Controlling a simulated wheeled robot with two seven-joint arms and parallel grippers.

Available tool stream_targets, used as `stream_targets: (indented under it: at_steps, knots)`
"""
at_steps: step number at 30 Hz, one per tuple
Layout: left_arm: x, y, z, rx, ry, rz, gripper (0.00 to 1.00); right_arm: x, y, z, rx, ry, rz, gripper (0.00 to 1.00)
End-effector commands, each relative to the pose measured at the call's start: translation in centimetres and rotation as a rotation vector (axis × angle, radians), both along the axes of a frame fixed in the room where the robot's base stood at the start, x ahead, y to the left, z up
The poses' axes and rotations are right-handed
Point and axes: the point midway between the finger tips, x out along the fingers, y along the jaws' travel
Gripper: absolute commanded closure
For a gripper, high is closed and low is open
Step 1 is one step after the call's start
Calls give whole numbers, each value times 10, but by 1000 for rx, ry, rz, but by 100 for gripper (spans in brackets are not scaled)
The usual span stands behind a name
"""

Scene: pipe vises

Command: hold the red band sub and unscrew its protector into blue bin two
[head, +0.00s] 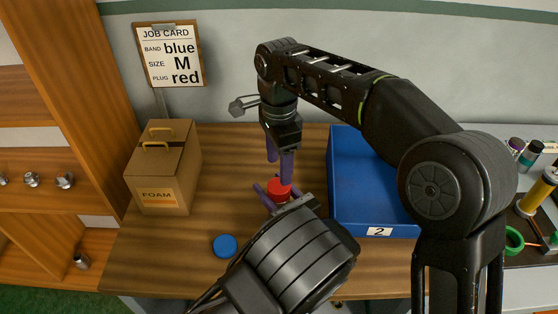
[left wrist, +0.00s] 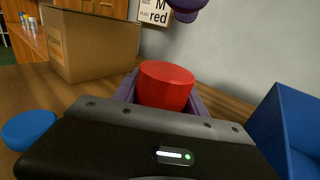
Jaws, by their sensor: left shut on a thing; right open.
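A red protector (head: 279,188) shows above the table between the purple fingers of my left gripper (head: 274,200). My left gripper is shut on this red-topped piece, and the red top also shows in the left wrist view (left wrist: 166,86). The body below the red top, with any band, is hidden by the gripper. My right gripper (head: 279,172) is open, pointing down just above the red protector; I cannot tell if its fingers touch it. A purple fingertip of it shows at the top of the left wrist view. Blue bin two (head: 378,218), labelled 2, stands to the right and looks empty where visible.
A blue cap (head: 224,246) lies on the table (head: 180,262) at front left. A cardboard FOAM box (head: 158,185) stands at the left. A job card (head: 169,55) reads band blue, size M, plug red. Bottles and a green ring (head: 514,241) are at far right.

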Motion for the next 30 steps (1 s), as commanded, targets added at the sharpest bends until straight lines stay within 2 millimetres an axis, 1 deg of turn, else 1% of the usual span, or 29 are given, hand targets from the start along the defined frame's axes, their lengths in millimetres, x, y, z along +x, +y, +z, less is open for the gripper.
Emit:
stream_targets:
  at_steps: [8,12,15,18,22,29,30]
  knots:
    - [0,0,1,0,-4,0,100,0,-1,-26,2,5,0,42]
    - [0,0,1,0,-4,0,100,-1,0,-49,-1,5,1,42]
    - [0,0,1,0,-4,0,100,-1,0,-63,-1,4,0,42]
    - [0,0,1,0,-4,0,100,0,0,-72,1,1,1,42]
    - [0,0,1,0,-4,0,100,0,0,-77,1,1,2,42]
    - [0,0,1,0,-4,0,100,0,0,-77,1,0,2,42]
    - [0,0,1,0,-4,0,100,0,0,-77,1,0,2,44]
